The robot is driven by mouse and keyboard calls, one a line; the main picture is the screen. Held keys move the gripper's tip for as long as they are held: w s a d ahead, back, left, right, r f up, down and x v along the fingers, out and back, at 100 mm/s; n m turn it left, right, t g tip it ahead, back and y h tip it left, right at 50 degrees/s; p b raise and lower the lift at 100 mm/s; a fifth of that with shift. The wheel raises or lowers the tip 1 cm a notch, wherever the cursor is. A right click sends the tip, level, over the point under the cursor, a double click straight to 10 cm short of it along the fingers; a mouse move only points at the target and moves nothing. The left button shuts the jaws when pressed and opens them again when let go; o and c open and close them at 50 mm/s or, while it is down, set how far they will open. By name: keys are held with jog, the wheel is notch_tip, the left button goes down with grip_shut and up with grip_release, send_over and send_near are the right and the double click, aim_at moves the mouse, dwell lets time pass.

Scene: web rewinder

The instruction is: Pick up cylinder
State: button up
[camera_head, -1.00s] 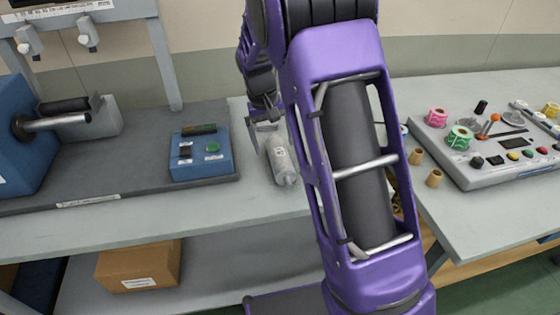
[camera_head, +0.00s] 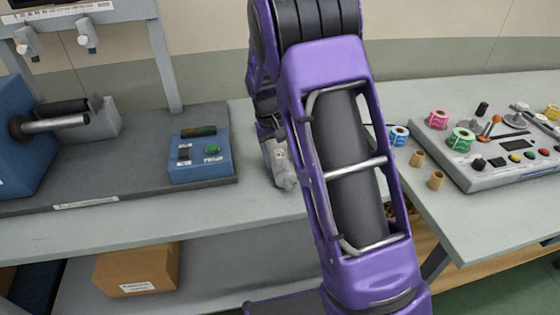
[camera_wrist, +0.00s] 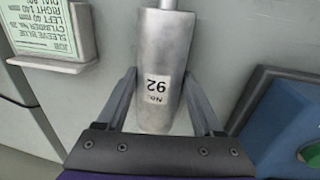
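A grey metal cylinder (camera_head: 283,172) with a white label lies on the grey bench in the head view, partly hidden by my arm. My gripper (camera_wrist: 160,75) is open, with one finger on each side of the cylinder. Narrow gaps show between the fingers and the cylinder. In the head view my gripper (camera_head: 268,128) is at the cylinder's far end, mostly hidden by my wrist.
A blue control box (camera_head: 199,155) stands left of the cylinder. A printed card (camera_wrist: 45,25) in a grey holder is close by in the wrist view. The right bench holds tape rolls (camera_head: 460,140), tan cores (camera_head: 436,180) and a control panel (camera_head: 480,175). The bench's front edge is near.

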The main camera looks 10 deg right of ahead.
grip_shut()
jog(key=shift+w+r, duration=0.1)
jog(key=shift+r, duration=0.05)
